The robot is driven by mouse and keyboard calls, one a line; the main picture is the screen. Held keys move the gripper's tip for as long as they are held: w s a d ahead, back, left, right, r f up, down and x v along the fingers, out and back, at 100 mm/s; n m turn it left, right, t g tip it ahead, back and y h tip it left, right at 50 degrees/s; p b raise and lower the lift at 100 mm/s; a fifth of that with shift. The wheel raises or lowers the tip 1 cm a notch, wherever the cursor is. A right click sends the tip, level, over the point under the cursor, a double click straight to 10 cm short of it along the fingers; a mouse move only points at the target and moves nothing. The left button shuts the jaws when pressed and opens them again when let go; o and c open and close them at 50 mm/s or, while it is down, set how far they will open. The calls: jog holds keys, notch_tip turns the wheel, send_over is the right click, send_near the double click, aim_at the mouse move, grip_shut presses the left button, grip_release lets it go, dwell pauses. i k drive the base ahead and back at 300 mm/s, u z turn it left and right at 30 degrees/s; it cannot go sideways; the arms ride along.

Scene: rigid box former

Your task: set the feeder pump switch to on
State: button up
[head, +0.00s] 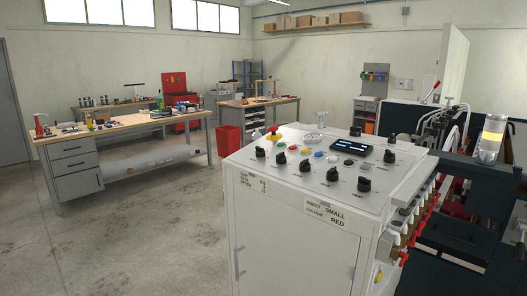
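A control panel (295,178) forms the sloping top of a light grey cabinet (290,240) in front of me. It carries several black rotary knobs, among them a front left knob (260,152), a middle knob (332,174) and a front right knob (364,185). Coloured buttons, a red and yellow mushroom button (273,134) and a dark display with blue readouts (350,147) are also on it. The labels by the knobs are too small to read, so I cannot tell which is the feeder pump switch or how it is set. My gripper is not in view.
A workbench (120,125) and a red bin (229,140) stand behind at left. The floor (130,235) left of the cabinet is clear.

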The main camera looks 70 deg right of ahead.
aim_at(281, 157)
jog(key=z, duration=0.55)
jog(key=i, duration=0.85)
jog(key=z, duration=0.8)
